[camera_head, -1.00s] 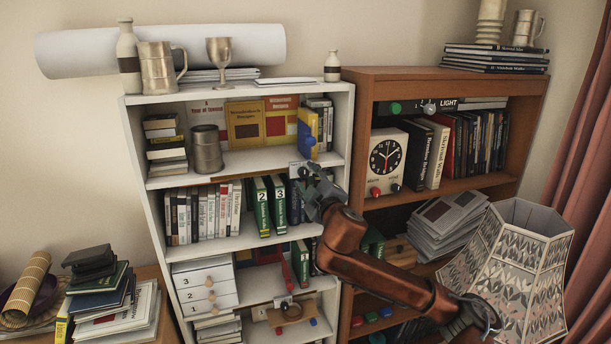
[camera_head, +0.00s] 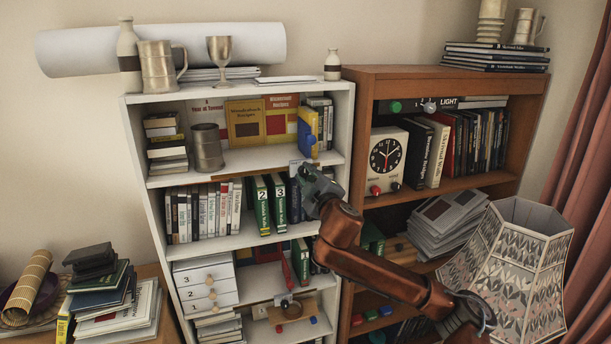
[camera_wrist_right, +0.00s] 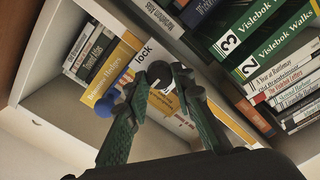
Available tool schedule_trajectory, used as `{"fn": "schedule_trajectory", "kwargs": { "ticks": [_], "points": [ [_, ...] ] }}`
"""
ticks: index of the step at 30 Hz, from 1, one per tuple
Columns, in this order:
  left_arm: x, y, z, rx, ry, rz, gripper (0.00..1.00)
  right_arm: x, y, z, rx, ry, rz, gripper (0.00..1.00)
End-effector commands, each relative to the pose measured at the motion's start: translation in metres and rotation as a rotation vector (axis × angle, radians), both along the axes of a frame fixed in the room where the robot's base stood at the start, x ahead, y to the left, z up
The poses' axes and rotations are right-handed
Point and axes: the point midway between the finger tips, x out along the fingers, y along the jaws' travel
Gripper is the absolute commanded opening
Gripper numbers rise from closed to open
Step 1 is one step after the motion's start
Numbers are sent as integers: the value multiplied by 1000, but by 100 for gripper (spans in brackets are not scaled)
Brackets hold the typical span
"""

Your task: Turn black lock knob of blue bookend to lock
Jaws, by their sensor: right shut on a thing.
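In the wrist view, my right gripper (camera_wrist_right: 163,76) is shut on a round black knob (camera_wrist_right: 159,71). The knob sits in front of a white plate (camera_wrist_right: 144,52) marked "lock". A blue round knob (camera_wrist_right: 104,107) shows just left of the fingers, by a yellow book. In the head view, the right gripper (camera_head: 306,174) is at the right end of the white bookcase's upper shelf edge and hides the black knob. A blue and yellow upright piece (camera_head: 307,130), seemingly the blue bookend, stands just above it. My left gripper is not in view.
The white bookcase (camera_head: 140,150) holds books and a metal mug (camera_head: 207,148). Green binders (camera_head: 262,205) stand just below left of the gripper. A brown bookcase (camera_head: 440,188) with a clock (camera_head: 385,160) is on the right. A patterned lampshade (camera_head: 510,265) stands close to my right arm.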

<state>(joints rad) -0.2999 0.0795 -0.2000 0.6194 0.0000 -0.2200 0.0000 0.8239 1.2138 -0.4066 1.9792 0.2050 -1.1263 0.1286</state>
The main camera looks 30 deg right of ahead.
Motion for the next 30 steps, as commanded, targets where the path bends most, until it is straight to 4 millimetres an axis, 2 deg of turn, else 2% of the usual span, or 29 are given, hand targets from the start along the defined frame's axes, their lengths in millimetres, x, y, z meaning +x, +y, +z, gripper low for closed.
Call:
{"fn": "schedule_trajectory", "kwargs": {
  "ticks": [8, 14, 30],
  "points": [
    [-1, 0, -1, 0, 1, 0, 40, 0, 0, -1, 16, -2, 0, 0],
    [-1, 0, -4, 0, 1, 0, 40, 0, 0, -2, 90, -20, 1, 0],
    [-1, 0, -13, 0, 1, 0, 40, 1, 0, -2, 548, -127, 1, 0]
  ]
}}
